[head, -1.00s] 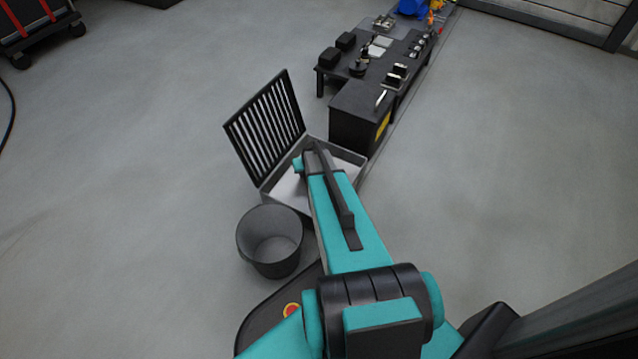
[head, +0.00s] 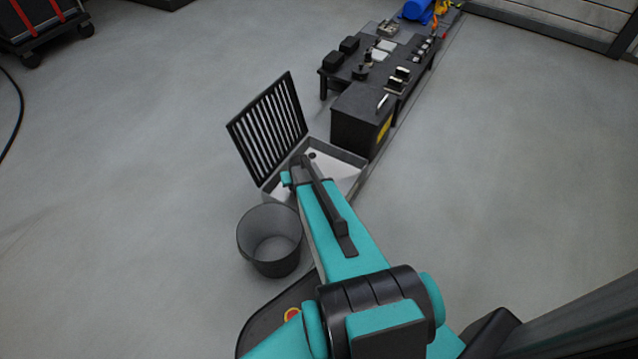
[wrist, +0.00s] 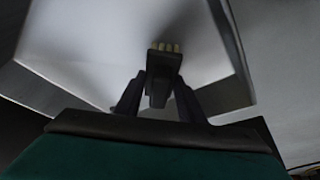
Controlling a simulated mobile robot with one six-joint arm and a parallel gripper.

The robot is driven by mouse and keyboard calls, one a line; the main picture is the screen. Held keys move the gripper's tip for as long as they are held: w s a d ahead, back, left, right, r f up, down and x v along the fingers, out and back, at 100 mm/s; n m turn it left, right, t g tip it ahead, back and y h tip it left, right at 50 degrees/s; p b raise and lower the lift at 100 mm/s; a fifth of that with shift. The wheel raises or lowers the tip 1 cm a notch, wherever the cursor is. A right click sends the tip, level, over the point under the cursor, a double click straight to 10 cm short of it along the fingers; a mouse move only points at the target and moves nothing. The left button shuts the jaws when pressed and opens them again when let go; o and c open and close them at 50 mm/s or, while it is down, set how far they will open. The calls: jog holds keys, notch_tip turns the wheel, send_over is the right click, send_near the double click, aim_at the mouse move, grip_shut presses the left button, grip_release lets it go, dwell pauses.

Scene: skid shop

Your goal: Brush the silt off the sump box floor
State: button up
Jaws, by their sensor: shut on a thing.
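The sump box (head: 343,152) stands on the floor at the centre of the head view, its slatted grate lid (head: 268,127) tilted up at its left side. Its pale floor (head: 343,172) shows to the right of my arm; the wrist view also shows this floor (wrist: 100,45), and I cannot make out separate silt on it. My gripper (wrist: 158,100) is shut on a dark brush (wrist: 165,62) with pale bristle tufts, held over the box floor. I cannot tell whether the bristles touch it. In the head view my arm hides the gripper and most of the brush.
An empty-looking dark bucket (head: 270,240) stands close in front of the box. A dark cabinet (head: 358,122) stands just behind the box, by a low bench (head: 345,82) with several small parts. Open floor lies to the left and right.

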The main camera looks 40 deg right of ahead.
jog(key=shift+d+r+p, duration=0.15)
jog(key=shift+r+p, duration=1.45)
jog(key=shift+r, duration=1.9)
jog(key=shift+r, duration=0.1)
jog(key=shift+r, duration=0.35)
jog(key=w+a+r+n+p, duration=0.1)
jog(key=w+a+r, duration=0.25)
jog(key=r, duration=0.65)
jog(key=w+a+r+n, duration=0.15)
jog(key=a+r, duration=0.35)
jog(key=r, duration=0.5)
jog(key=w+a+r+p, duration=0.1)
jog(key=w+a+r, duration=0.3)
jog(key=r, duration=0.6)
jog(key=s+a+r+n+y+b, duration=0.1)
jog(key=s+a+r, duration=0.1)
jog(key=a+r, duration=0.6)
jog(key=s+a+r+n+b, duration=0.1)
jog(key=s+a+r, duration=0.2)
jog(key=a+r, duration=0.5)
notch_tip(320, 180, up, 8)
jog(key=shift+s+r+y, duration=0.1)
jog(key=shift+s+y, duration=0.25)
jog(key=shift+y, duration=0.05)
jog(key=shift+d+n+t, duration=0.1)
jog(key=shift+n+t, duration=0.15)
jog(key=shift+t, duration=0.05)
